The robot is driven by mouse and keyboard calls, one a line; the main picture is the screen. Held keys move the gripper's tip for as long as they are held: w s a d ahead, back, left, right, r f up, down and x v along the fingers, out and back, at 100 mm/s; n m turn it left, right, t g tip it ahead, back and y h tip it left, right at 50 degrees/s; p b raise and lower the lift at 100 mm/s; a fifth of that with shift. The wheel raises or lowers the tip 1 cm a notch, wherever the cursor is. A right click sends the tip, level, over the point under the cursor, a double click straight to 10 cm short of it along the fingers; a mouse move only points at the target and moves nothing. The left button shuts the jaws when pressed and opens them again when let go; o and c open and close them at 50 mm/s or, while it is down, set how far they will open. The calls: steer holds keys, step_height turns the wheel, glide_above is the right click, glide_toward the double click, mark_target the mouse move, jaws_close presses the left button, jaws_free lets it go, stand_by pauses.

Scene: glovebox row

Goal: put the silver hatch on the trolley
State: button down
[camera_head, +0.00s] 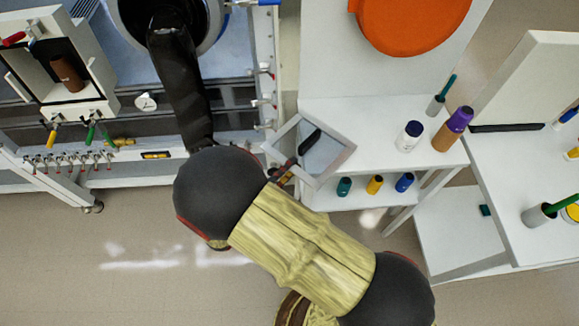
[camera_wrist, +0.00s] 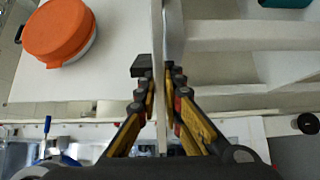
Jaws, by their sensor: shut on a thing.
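The silver hatch (camera_head: 324,154) is a square panel with a pale metal frame and a black handle (camera_head: 309,142). My gripper (camera_head: 286,171) is shut on its edge, at the lower left in the head view. In the wrist view the hatch (camera_wrist: 158,90) is a thin upright plate, edge-on between the fingers of my gripper (camera_wrist: 162,75). The hatch is tilted in the head view and overlaps the left front corner of a white shelved stand (camera_head: 350,112), possibly the trolley. I cannot tell whether they touch.
An orange-lidded tub (camera_head: 412,22) sits on the white top; it also shows in the wrist view (camera_wrist: 58,28). A white bottle (camera_head: 409,137) and a purple-capped bottle (camera_head: 452,130) stand at its right. Small bottles are on a lower shelf. The white top's middle is clear.

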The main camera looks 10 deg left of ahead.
steer(key=c, duration=1.9)
jaws_free()
steer(key=shift+r, duration=0.1)
steer(key=p+v, duration=0.2)
steer(key=v, duration=1)
